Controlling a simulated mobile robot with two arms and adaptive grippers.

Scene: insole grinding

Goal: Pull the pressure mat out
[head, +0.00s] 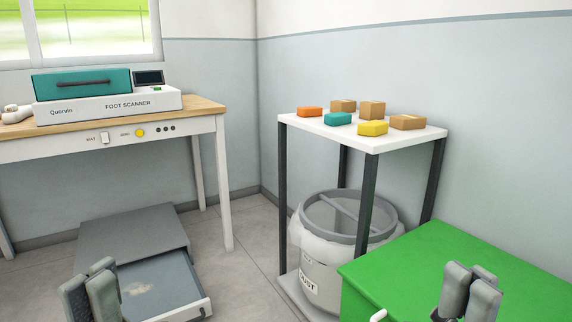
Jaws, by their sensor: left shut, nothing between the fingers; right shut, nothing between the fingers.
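The pressure mat (182,277) appears to be the dark blue-grey panel low on the floor at the lower left. It sticks out partway from under a grey housing (125,230) and has a pale smudge on it. A white strip with a dark handle runs along its front edge, at the bottom of the view. My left gripper (90,274) is shut and empty, in front of the mat's left side in the picture and covering part of it. My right gripper (470,277) is shut and empty, in front of the green surface, well away from the mat.
A wooden-topped table (205,104) bears a foot scanner (110,106) behind the mat. A white-topped stand (370,143) holds several small boxes, with a dust bin (318,252) beneath. A green cabinet (440,245) fills the lower right. Bare floor (245,270) lies between.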

